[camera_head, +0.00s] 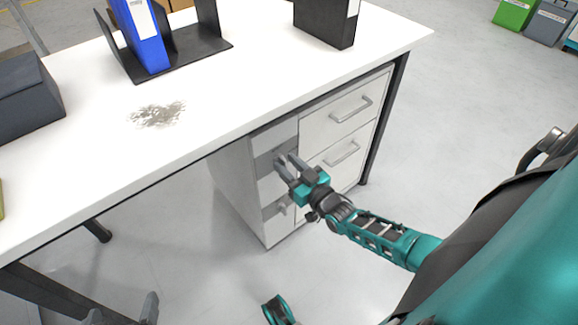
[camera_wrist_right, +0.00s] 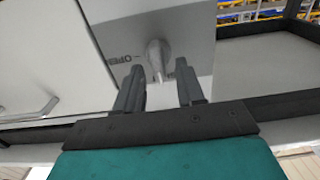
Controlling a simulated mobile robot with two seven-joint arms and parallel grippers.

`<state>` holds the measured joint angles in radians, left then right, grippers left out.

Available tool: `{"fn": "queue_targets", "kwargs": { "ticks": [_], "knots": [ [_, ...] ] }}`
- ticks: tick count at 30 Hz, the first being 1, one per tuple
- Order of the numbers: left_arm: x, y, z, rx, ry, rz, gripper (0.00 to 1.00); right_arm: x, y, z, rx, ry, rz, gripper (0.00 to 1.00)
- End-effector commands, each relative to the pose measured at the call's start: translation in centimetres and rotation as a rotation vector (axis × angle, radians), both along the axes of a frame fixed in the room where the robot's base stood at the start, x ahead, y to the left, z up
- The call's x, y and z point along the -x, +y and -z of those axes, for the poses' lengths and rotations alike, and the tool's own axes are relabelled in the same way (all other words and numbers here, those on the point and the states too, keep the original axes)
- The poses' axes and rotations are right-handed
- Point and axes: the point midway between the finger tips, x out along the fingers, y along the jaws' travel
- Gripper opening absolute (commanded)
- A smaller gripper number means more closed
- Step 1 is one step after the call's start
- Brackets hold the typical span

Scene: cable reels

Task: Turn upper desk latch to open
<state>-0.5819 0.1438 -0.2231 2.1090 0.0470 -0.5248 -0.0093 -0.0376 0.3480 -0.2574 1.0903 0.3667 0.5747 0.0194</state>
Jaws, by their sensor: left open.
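The upper desk latch (camera_wrist_right: 157,58) is a grey knob on a metallic plate on the desk's cabinet, beside an "OPEN" mark (camera_wrist_right: 122,59) in the right wrist view. Its handle points roughly up and down in that picture. My right gripper (camera_head: 283,162) is at the upper latch in the head view and mostly hides it. Its two fingers are apart (camera_wrist_right: 160,75), with the latch between and just beyond their tips; I cannot tell whether they touch. My left gripper (camera_head: 122,305) is open and empty at the bottom left of the head view, low over the floor.
A lower latch (camera_head: 283,208) sits below on the same cabinet. Drawers with bar handles (camera_head: 350,108) are to its right. The white desktop (camera_head: 230,95) overhangs the cabinet and holds a blue binder (camera_head: 146,38) and dark boxes. The floor (camera_head: 200,270) in front is clear.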

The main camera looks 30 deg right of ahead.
Motion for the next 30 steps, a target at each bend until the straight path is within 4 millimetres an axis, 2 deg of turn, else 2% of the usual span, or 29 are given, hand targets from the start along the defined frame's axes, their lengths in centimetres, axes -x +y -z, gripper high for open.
{"fn": "queue_targets", "kwargs": {
  "ticks": [2, 14, 30],
  "knots": [
    [0.01, -0.05, 0.00, 0.001, 0.000, -0.001, 1.00, 0.02, 0.02, 0.01, 0.000, 0.000, 0.000, 0.37],
    [0.05, -0.05, 0.12, -0.001, 0.002, 0.000, 1.00, 0.04, 0.02, 0.01, 0.000, 0.000, 0.000, 0.00],
    [0.07, -0.02, 0.27, -0.001, 0.003, 0.000, 1.00, 0.06, -0.04, 0.05, -0.063, 0.005, -0.001, 0.00]
  ]
}}
